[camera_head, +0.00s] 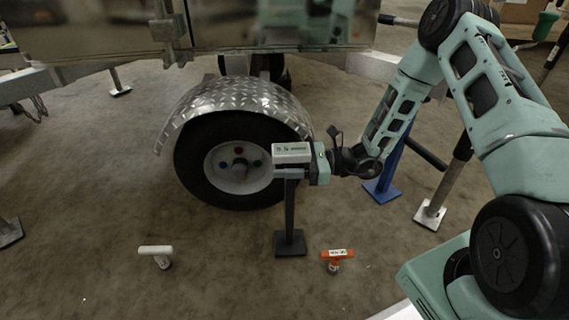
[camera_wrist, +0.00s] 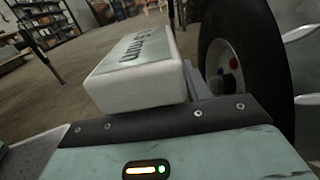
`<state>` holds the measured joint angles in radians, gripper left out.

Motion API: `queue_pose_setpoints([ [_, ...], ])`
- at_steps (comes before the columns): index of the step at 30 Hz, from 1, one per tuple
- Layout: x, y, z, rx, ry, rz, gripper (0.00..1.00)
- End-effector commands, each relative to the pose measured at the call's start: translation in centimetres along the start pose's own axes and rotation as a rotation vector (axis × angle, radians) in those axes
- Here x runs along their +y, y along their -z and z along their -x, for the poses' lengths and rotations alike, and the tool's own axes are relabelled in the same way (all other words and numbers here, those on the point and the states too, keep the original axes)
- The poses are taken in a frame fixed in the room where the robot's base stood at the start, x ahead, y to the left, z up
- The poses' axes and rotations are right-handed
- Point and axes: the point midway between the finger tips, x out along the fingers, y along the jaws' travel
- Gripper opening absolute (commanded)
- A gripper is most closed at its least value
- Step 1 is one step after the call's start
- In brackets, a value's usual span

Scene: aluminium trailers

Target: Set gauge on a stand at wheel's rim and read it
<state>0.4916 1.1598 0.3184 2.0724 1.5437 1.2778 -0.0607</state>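The gauge (camera_head: 292,149) is a pale box with dark lettering at the top of a black stand (camera_head: 289,215) with a square foot. The stand looks upright, in front of the wheel's right side; I cannot tell if its foot touches the floor. The black-tyred wheel (camera_head: 238,161) has a white hub with coloured nuts under a chequered fender. My gripper (camera_head: 309,165) is at the gauge's right side. In the wrist view the gauge (camera_wrist: 140,65) is close before my palm, and the wheel (camera_wrist: 250,62) is behind it to the right. My fingers are not clearly seen.
A white-handled piece (camera_head: 155,252) and an orange-handled piece (camera_head: 337,255) are on the floor in front. A blue support leg (camera_head: 390,170) and a dark leg with a white foot (camera_head: 432,213) stand at right. The trailer body (camera_head: 100,30) spans the top. The front left floor is mostly clear.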

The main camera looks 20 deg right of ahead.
Motion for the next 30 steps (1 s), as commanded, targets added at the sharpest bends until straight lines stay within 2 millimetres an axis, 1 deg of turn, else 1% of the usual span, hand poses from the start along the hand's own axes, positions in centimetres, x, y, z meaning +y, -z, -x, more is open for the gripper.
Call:
queue_pose_setpoints([
  [4, 0.0, -0.4, 0.0, 0.0, 0.0, 0.001, 0.47],
  [8, -0.1, -0.7, 1.6, 0.0, 0.005, -0.001, 0.47],
  [15, -0.1, -0.8, 6.7, 0.001, 0.006, -0.001, 0.47],
  [21, -0.1, -0.6, 10.2, 0.0, 0.004, 0.0, 0.47],
  [25, 0.0, -0.5, 11.5, 0.0, 0.002, 0.0, 0.47],
  [30, 0.0, -0.3, 12.0, 0.0, 0.0, 0.0, 0.47],
])
